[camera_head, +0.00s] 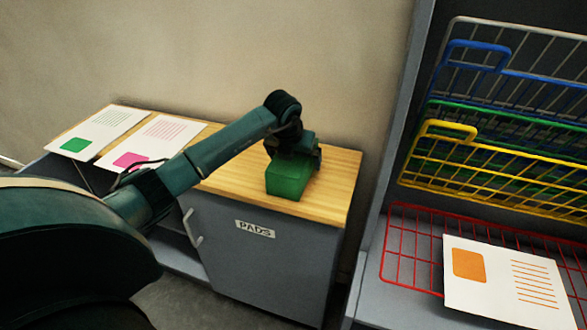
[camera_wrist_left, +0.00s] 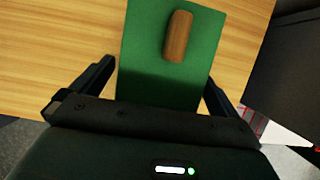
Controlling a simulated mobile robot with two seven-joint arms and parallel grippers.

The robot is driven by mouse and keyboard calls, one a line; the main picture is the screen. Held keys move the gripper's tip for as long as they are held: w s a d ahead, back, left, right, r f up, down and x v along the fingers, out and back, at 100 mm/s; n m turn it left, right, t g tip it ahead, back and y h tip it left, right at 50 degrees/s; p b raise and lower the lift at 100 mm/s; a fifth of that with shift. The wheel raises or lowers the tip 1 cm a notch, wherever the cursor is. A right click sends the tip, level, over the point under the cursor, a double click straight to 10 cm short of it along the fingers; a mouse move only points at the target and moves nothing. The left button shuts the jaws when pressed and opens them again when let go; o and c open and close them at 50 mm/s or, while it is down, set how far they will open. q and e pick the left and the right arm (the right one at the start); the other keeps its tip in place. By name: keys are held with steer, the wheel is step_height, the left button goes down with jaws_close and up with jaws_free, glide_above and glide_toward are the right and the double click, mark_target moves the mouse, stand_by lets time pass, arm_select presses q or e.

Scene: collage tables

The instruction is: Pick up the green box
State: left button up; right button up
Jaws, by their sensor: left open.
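The green box (camera_head: 288,180) stands on the wooden top of the cabinet, near its right part. In the left wrist view the green box (camera_wrist_left: 168,62) shows from above with a brown wooden handle (camera_wrist_left: 177,36) on its top. My left gripper (camera_head: 294,152) is right above the box in the head view and hides part of its top. In the left wrist view the two dark fingers (camera_wrist_left: 158,82) are apart, one on each side of the box's near part. I cannot tell whether they touch it. My right gripper is not in view.
The grey cabinet (camera_head: 268,262) carries a "PADS" label. Two printed sheets lie at the left, one with a green square (camera_head: 98,132), one with a pink mark (camera_head: 153,142). At the right, a rack holds blue, green, yellow (camera_head: 490,190) and red wire baskets; an orange-marked sheet (camera_head: 505,283) lies there.

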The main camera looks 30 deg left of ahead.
arm_select(q)
steer(key=c, duration=1)
